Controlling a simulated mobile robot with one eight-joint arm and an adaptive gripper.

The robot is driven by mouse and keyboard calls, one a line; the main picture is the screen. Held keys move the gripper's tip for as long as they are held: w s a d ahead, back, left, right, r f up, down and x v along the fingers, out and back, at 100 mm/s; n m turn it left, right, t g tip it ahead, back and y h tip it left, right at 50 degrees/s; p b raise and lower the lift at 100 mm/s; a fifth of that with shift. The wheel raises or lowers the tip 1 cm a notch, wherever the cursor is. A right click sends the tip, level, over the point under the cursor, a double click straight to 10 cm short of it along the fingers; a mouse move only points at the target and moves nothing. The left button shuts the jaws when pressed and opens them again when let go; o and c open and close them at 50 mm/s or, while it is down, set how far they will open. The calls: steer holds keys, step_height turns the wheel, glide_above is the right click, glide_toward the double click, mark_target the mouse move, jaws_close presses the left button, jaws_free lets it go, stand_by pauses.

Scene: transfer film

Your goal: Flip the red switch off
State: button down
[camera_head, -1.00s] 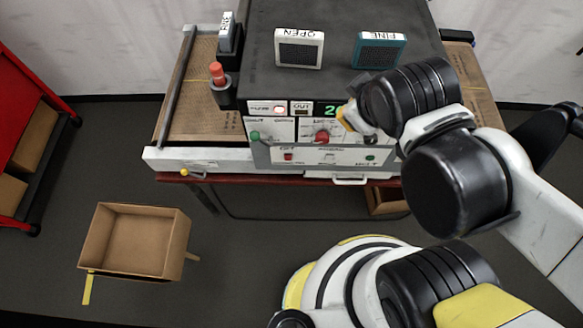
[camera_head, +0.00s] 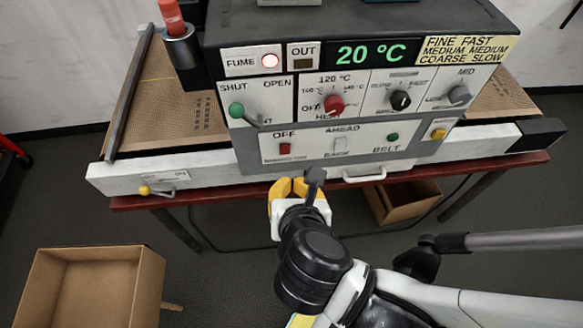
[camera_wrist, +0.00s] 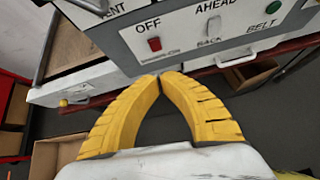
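The small red switch (camera_head: 285,149) sits under the word OFF on the lower white panel (camera_head: 310,146) of the machine. It also shows in the wrist view (camera_wrist: 154,44), beyond the fingertips and slightly to the left. My gripper (camera_head: 289,185) is just below that panel in the head view, apart from the switch. Its yellow fingers (camera_wrist: 160,77) meet at their tips with nothing between them. The exact gap from fingertips to panel is hard to tell.
Close by are a white AHEAD/BACK switch (camera_head: 340,146), a green BELT button (camera_head: 392,137), a red heat knob (camera_head: 334,105) and a green-tipped lever (camera_head: 237,110). A white drawer handle (camera_head: 364,174) juts out below. A cardboard box (camera_head: 150,285) stands on the floor at left.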

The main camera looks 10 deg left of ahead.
steer(key=shift+s+a+f+n, duration=0.25)
steer(key=shift+f+n, duration=0.35)
steer(key=shift+n, duration=0.1)
steer(key=b, duration=0.6)
glide_toward(283, 153)
steer(key=w+f, duration=0.3)
steer(key=f, duration=0.1)
steer(key=shift+w+a+b, duration=0.3)
steer(key=shift+w+a, duration=0.25)
steer(key=shift+w, duration=0.35)
